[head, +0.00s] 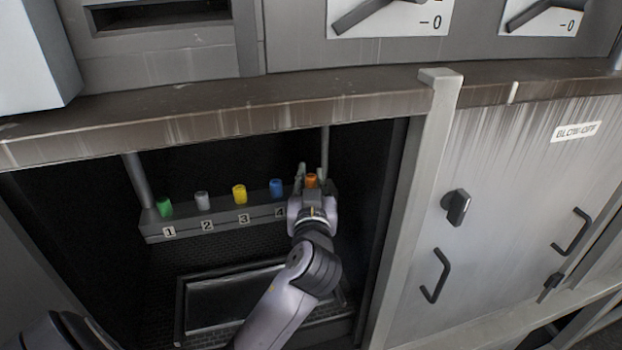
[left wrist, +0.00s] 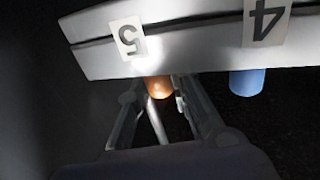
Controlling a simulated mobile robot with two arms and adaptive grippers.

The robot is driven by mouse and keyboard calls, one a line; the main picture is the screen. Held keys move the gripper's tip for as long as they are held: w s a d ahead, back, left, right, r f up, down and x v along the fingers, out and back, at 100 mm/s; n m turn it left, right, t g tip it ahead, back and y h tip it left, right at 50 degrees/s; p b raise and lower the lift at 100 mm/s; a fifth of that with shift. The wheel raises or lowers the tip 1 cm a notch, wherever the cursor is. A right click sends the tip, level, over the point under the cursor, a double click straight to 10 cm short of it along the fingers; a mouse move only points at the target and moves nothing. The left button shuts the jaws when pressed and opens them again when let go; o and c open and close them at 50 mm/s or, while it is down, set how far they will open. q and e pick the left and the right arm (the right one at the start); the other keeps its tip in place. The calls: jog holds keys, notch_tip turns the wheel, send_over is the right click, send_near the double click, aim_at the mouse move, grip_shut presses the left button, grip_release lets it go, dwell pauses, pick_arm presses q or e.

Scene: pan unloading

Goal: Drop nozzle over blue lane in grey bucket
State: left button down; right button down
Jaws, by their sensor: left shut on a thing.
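My left gripper (head: 311,182) is at the right end of a grey numbered rail (head: 222,222) inside the open cabinet bay. It is shut on the orange nozzle (head: 311,180) at position 5. In the left wrist view, which is upside down, the orange nozzle (left wrist: 158,86) shows between the fingers, close against the rail. The blue piece (head: 276,187) stands at position 4, just left of the gripper. It also shows in the left wrist view (left wrist: 247,82). No grey bucket is clearly recognisable. My right gripper is not in view.
Green (head: 164,207), grey (head: 202,200) and yellow (head: 239,194) pieces stand along the rail to the left. A dark tray with a raised rim (head: 181,318) lies below. A worn ledge (head: 220,112) overhangs the bay, and a post (head: 412,190) bounds its right side.

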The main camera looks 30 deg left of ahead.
aim_at(311, 176)
pick_arm(q)
jog(key=c, duration=2.1)
grip_release()
grip_shut()
jog(key=shift+r+p, duration=0.45)
jog(key=shift+r, duration=0.25)
jog(key=shift+r, duration=0.1)
jog(key=shift+r+p, duration=1.5)
jog(key=shift+r, duration=0.35)
